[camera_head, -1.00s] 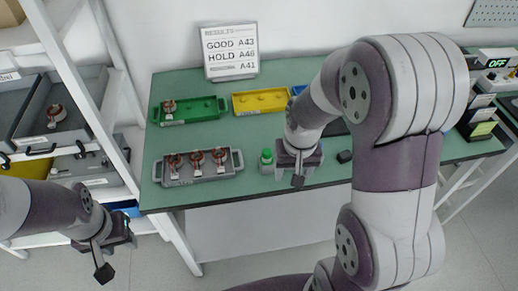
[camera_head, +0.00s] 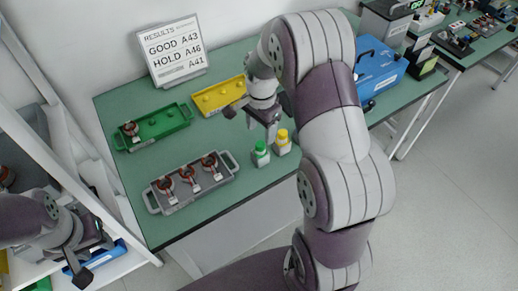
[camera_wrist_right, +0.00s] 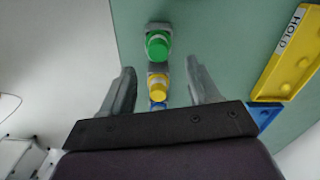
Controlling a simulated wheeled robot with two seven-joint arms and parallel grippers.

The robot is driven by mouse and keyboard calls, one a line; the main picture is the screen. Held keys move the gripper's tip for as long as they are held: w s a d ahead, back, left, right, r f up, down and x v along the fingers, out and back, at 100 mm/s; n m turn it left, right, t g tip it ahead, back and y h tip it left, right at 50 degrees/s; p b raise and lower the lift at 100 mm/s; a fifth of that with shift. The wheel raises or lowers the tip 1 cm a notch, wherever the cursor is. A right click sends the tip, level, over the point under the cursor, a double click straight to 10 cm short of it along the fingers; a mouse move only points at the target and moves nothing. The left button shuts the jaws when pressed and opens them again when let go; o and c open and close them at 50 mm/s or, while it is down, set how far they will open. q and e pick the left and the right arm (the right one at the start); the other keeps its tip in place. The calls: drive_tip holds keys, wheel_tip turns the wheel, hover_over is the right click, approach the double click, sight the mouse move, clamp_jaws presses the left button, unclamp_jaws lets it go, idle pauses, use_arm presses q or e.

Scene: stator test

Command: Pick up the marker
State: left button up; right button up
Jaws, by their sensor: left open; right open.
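Two small grey bottle-like markers stand upright on the green table: a green-capped one (camera_head: 261,152) and a yellow-capped one (camera_head: 282,140). In the right wrist view the green cap (camera_wrist_right: 158,45) is farther out, the yellow cap (camera_wrist_right: 158,86) lies between the fingers, and part of a blue one (camera_wrist_right: 158,106) shows behind it. My right gripper (camera_head: 252,120) is open and empty, close to the markers; in its wrist view the fingers (camera_wrist_right: 160,88) are spread either side of the row. My left gripper (camera_head: 92,259) is open and empty by the shelf at the left.
A grey tray (camera_head: 155,202) with three copper-wound parts lies left of the markers. Behind are a green tray (camera_head: 165,128) with one part and a yellow tray (camera_head: 215,101). A results sign (camera_head: 172,50) stands at the back; a blue case (camera_head: 378,68) sits right.

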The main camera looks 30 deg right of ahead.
sight(260, 144)
drive_tip(key=f, duration=0.4)
drive_tip(key=f+p, duration=0.1)
drive_tip(key=f, duration=0.1)
drive_tip(key=shift+s+a, duration=0.1)
drive_tip(key=shift+s, duration=0.15)
drive_tip(key=shift+w+a+f, duration=0.15)
drive_tip(key=shift+f, duration=0.1)
drive_tip(key=c, duration=1.1)
drive_tip(key=shift+r, duration=0.15)
